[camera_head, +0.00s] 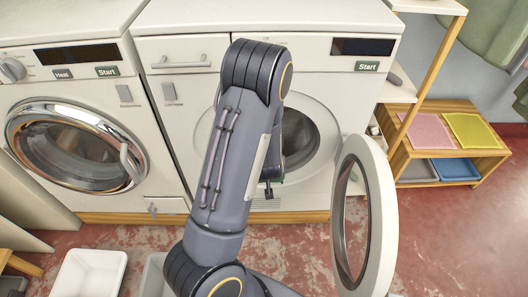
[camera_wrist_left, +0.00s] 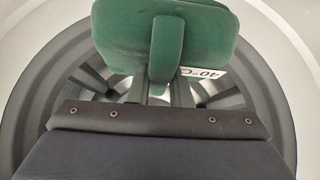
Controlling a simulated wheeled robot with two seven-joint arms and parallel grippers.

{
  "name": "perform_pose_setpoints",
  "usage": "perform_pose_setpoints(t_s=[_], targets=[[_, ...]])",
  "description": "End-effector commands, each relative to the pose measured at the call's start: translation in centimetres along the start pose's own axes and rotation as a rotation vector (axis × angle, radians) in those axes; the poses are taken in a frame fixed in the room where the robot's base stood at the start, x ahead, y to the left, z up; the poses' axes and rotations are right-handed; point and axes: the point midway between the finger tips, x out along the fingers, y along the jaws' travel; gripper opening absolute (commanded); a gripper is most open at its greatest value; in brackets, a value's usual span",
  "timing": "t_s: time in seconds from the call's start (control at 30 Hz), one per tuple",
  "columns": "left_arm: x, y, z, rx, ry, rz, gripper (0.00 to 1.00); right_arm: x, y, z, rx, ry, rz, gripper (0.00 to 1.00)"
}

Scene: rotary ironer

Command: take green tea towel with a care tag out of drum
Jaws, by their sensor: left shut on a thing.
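The green tea towel (camera_wrist_left: 200,35) shows in the left wrist view as a bunched, rounded mass with a narrow fold hanging down its middle. Its white care tag (camera_wrist_left: 215,76), with dark print, sticks out below at the right. The grey ribbed drum (camera_wrist_left: 80,75) is behind it. My left gripper (camera_wrist_left: 160,118) is shut on the towel; its fingertips are not clearly visible. In the head view my left arm reaches down to the open drum (camera_head: 299,138) of the right-hand machine and hides part of the opening and the gripper. My right gripper is not in view.
The round door (camera_head: 378,205) of this machine stands open at the right. A second machine (camera_head: 75,150) with a shut door is at the left. A white bin (camera_head: 88,275) sits on the floor at lower left. A wooden shelf (camera_head: 455,130) with folded pink and yellow cloths is at right.

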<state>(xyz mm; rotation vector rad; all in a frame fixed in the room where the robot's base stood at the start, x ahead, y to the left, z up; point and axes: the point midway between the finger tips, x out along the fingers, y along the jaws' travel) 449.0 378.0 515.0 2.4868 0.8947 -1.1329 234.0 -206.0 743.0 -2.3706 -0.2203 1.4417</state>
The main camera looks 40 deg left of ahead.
Motion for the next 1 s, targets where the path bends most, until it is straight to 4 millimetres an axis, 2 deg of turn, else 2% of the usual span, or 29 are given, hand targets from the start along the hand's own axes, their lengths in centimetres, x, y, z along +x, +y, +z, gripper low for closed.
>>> perform_pose_setpoints(t_s=[1.0], targets=[[-4.7,0.2,5.4,0.000,0.000,0.001,0.00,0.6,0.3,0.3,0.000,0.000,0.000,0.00]])
